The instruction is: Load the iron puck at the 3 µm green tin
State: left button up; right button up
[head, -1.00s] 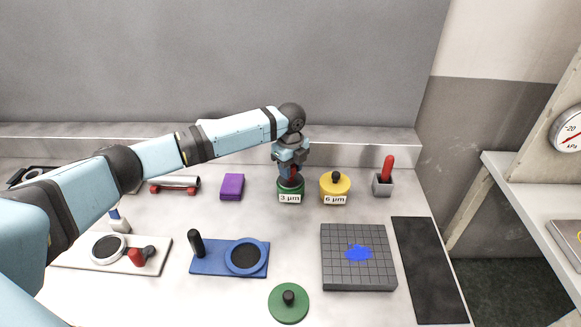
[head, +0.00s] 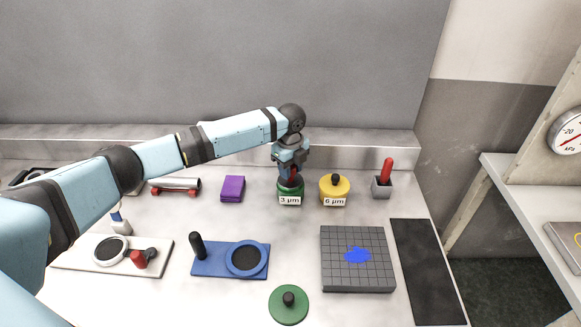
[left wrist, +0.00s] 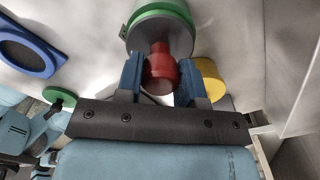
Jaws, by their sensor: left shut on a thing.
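The green tin (head: 289,200) labelled 3 µm stands at the back of the bench, lid off. My left gripper (head: 290,178) is above its mouth, pointing down. The green lid (head: 288,304) with a black knob lies at the front.
The yellow 6 µm tin (head: 334,190) stands close on the right, lidded. A grey holder (head: 381,187) with a red-handled tool is beyond it. A gridded plate (head: 357,280) with a blue patch, a blue board (head: 215,262) and a white board (head: 75,257) lie in front.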

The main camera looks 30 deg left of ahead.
pick_arm(q)
notch_tip(320, 180, up, 4)
jog(key=p, duration=0.3)
jog(key=shift+f, duration=0.2)
notch_tip(320, 180, up, 3)
jog(key=p, duration=0.3)
jog(key=shift+f, duration=0.2)
jog(key=s+d+r+n+p, duration=0.3)
jog(key=s+r+n, duration=0.3)
jog(key=s+n, duration=0.3)
jog(key=s+d+r+n+p, duration=0.3)
jog(key=s+d+r+n, duration=0.2)
jog(key=n, duration=0.7)
jog(key=s+r, duration=0.2)
jog(key=s, duration=0.2)
jog(key=shift+s+d+n+p, duration=0.2)
jog(key=shift+s+n+p, duration=0.2)
